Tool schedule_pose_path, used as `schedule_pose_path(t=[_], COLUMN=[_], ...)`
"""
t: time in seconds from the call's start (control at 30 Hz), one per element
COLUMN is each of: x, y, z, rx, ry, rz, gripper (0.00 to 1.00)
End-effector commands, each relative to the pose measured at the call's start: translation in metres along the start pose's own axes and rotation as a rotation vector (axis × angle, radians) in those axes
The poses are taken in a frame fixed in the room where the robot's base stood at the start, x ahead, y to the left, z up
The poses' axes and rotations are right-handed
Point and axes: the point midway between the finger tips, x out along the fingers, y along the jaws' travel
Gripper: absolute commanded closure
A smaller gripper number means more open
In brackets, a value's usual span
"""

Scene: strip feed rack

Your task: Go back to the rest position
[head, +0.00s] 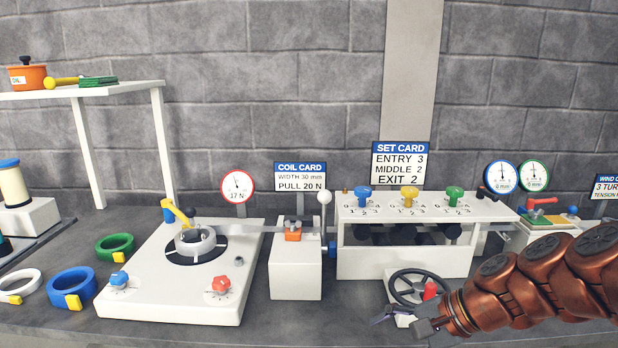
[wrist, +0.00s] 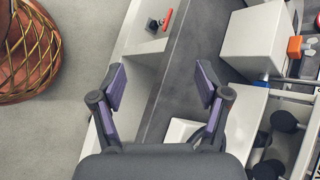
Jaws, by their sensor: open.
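My gripper (head: 395,322) is in the lower right of the head view, at the end of my copper-coloured arm. It is in front of the black handwheel (head: 404,296) with the red knob and overlaps its white base in the picture. In the wrist view my gripper (wrist: 162,82) has its two purple-padded fingers spread wide. Nothing is between them; only grey surface and a white edge show beyond. I cannot tell whether the gripper touches the handwheel base.
A white roller unit (head: 405,262) with blue, yellow and green knobs stands behind the handwheel. Left are a white lever block (head: 295,272) and a white turntable plate (head: 150,305). Coloured rings, including a blue one (head: 62,283), lie far left. A white shelf (head: 120,90) stands back left.

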Motion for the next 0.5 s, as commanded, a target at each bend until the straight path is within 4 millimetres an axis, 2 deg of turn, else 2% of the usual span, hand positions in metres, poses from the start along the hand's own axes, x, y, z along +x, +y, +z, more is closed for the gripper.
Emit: schedule_pose_path(t=[0.03, 0.1, 0.2, 0.3, 0.5], x=[0.018, 0.032, 0.041, 0.041, 0.031], y=[0.026, 0.062, 0.109, 0.145, 0.194], z=[0.016, 0.032, 0.046, 0.052, 0.054], rx=[-0.101, -0.235, -0.406, -0.529, -0.695], ry=[-0.006, -0.017, -0.034, -0.051, -0.076], rz=[0.097, 0.229, 0.398, 0.527, 0.710], gripper=[0.25, 0.25, 0.25, 0.25, 0.25])
